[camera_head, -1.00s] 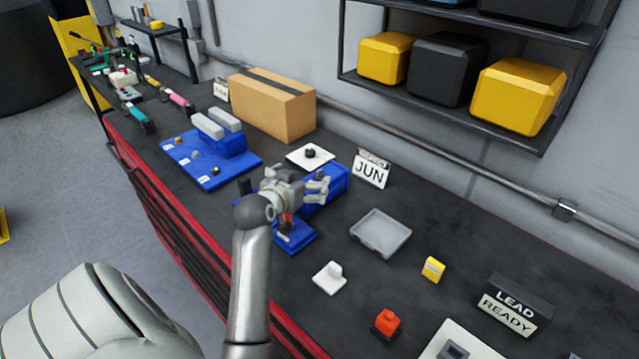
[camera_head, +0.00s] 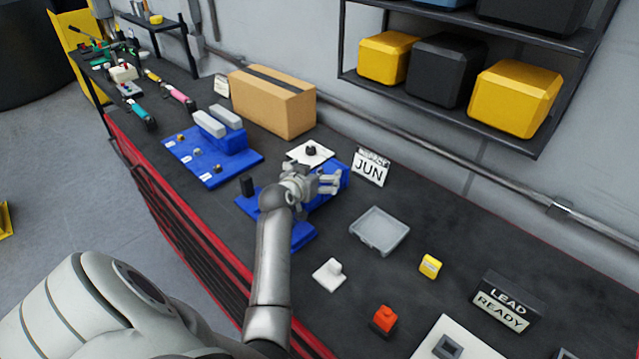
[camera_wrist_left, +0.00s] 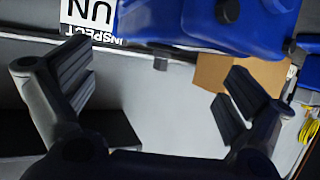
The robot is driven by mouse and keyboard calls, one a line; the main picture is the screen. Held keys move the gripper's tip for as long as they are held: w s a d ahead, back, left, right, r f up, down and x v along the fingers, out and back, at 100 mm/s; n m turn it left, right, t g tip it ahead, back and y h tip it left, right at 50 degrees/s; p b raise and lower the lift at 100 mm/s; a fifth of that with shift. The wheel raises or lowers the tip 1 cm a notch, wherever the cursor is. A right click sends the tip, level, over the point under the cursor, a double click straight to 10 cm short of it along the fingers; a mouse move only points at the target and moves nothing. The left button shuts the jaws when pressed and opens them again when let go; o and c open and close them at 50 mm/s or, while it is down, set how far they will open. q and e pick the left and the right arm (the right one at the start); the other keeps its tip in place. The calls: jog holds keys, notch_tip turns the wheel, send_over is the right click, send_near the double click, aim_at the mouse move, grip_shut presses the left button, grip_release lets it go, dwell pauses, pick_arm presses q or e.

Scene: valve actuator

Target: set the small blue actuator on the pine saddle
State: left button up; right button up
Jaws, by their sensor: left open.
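A blue body (camera_head: 345,178) shows partly behind my left gripper (camera_head: 328,184) at the middle of the bench. In the left wrist view a blue housing (camera_wrist_left: 210,22) with black knobs fills the top, beyond the fingers. My left gripper (camera_wrist_left: 155,92) is open, its two fingers wide apart with nothing between them. A blue base plate (camera_head: 303,236) lies below the gripper and forearm, partly hidden. I cannot tell whether the blue body is the small actuator. I cannot make out a pine saddle. My right gripper is not in view.
A grey tray (camera_head: 380,232), a white block (camera_head: 329,274), a yellow block (camera_head: 430,266) and a red block (camera_head: 384,320) stand to the right. A blue board (camera_head: 213,180) lies left.

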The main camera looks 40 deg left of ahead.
aim_at(319, 172)
pick_arm(q)
jog(key=shift+p+x, duration=0.45)
jog(key=shift+x, duration=1.25)
